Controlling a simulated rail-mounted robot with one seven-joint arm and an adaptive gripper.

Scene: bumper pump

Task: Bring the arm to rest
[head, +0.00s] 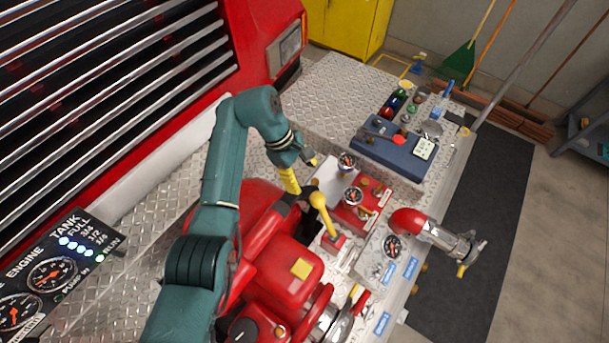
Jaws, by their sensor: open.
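My teal arm (222,165) reaches up from the bottom of the head view and bends over at the top. My gripper (308,182) hangs below the wrist, over the pump panel. It is open, and I see nothing held in it. A yellow ball-topped lever (319,201) stands on a red base close by the gripper, to its lower right. I cannot tell whether the two touch. Part of the fingers is hard to make out against the dark gap behind them.
The red pump body (290,272) lies right of and below the arm. Gauges (352,195) and a red-capped outlet (408,222) stand to the right. A blue tray (385,148) with small items lies farther back. Diamond plate (335,95) is bare behind. The red truck front (262,25) borders the left.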

